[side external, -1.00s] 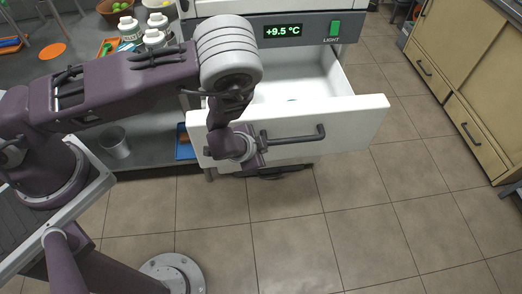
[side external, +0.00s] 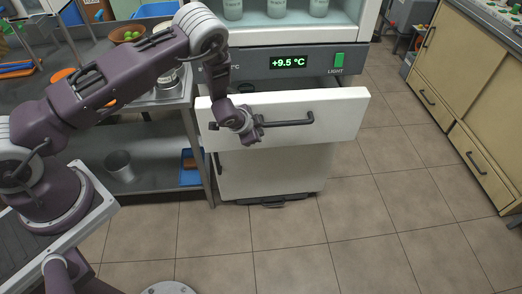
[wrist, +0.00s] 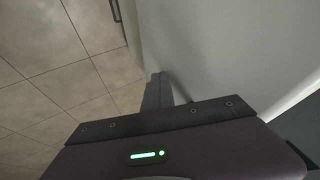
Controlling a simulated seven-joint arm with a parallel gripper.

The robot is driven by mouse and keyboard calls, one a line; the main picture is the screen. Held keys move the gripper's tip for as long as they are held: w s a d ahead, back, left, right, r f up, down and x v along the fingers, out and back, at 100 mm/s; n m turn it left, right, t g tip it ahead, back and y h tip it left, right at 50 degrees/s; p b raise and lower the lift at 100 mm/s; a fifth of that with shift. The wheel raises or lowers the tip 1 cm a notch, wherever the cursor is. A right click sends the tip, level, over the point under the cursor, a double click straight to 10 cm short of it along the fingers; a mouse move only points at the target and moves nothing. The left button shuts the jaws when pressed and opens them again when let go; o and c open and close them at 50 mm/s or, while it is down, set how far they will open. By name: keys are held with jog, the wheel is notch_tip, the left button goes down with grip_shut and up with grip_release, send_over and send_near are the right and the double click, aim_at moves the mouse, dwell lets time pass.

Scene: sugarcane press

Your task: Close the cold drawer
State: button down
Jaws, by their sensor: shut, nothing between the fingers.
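The cold drawer has a white front (side external: 305,107) with a dark bar handle (side external: 290,122). It sits under the grey panel reading +9.5 °C and stands out a little, with a narrow dark gap above its top edge. My gripper (side external: 254,128) is shut and empty, against or very close to the left part of the drawer front, at the left end of the handle. I cannot tell whether it touches. In the wrist view the closed fingers (wrist: 158,90) point along a pale surface; the handle is not clear there.
The grey display panel (side external: 262,63) is above the drawer, with a lit glass-jar shelf over it. A lower white front (side external: 275,170) is below. A steel side table (side external: 150,135) stands left and beige cabinets (side external: 460,90) right. The floor in front is clear.

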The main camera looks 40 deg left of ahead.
jog(key=w+a, duration=0.7)
jog(key=shift+w+a, duration=0.2)
jog(key=shift+w+a+r, duration=0.1)
jog(key=shift+w+a, duration=0.2)
jog(key=shift+a, duration=0.15)
